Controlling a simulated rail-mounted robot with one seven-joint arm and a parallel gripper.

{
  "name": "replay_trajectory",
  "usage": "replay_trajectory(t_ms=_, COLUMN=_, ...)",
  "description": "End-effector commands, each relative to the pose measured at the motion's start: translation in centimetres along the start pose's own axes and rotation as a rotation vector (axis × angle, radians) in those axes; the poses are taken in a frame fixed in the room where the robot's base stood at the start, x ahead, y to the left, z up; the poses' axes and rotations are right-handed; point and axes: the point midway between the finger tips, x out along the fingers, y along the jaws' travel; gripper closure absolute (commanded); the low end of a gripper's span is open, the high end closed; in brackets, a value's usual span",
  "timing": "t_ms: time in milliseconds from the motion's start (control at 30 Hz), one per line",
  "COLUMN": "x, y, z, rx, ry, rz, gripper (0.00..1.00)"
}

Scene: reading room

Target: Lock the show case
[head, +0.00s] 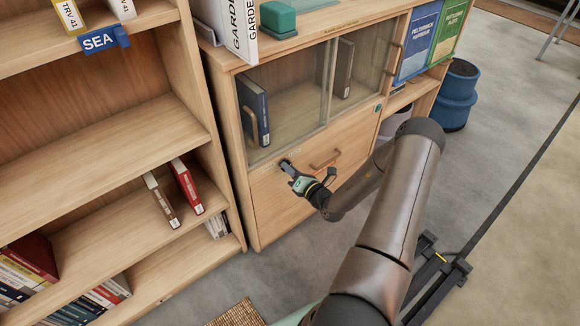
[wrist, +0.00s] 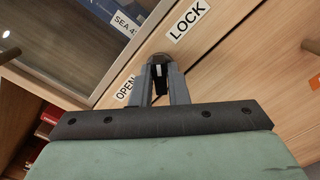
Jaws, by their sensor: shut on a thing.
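The show case (head: 272,205) is a light wooden cabinet with glass doors (head: 298,105) above a drawer front with a bar handle (head: 325,160). My gripper (head: 286,165) is at the wooden front just below the glass. In the wrist view my gripper (wrist: 161,75) is shut on a small dark lock knob (wrist: 161,57). The fingers hide most of the knob, and I cannot tell how far it is turned. A "LOCK" label (wrist: 189,21) is up and right of the fingertips. An "OPEN" label (wrist: 126,89) is down and left of them.
A blue book (head: 255,108) and a grey one (head: 344,68) stand behind the glass. An open bookshelf (head: 130,130) is on the left. A green box (head: 278,18) sits on the cabinet top.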

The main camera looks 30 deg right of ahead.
Motion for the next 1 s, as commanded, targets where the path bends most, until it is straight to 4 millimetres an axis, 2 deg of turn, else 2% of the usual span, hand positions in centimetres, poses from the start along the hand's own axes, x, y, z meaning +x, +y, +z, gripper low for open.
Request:
replay_trajectory(t_ms=567, x=-0.06, y=-0.05, z=-0.08, rx=0.029, ry=0.001, rz=-0.001, gripper=1.00)
replay_trajectory(t_ms=600, x=-0.06, y=-0.05, z=-0.08, rx=0.029, ry=0.001, rz=-0.001, gripper=0.75)
replay_trajectory(t_ms=633, x=-0.06, y=-0.05, z=-0.08, rx=0.029, ry=0.001, rz=-0.001, gripper=0.66)
replay_trajectory(t_ms=1000, x=-0.50, y=-0.05, z=0.01, rx=0.028, ry=0.000, rz=-0.002, gripper=0.66)
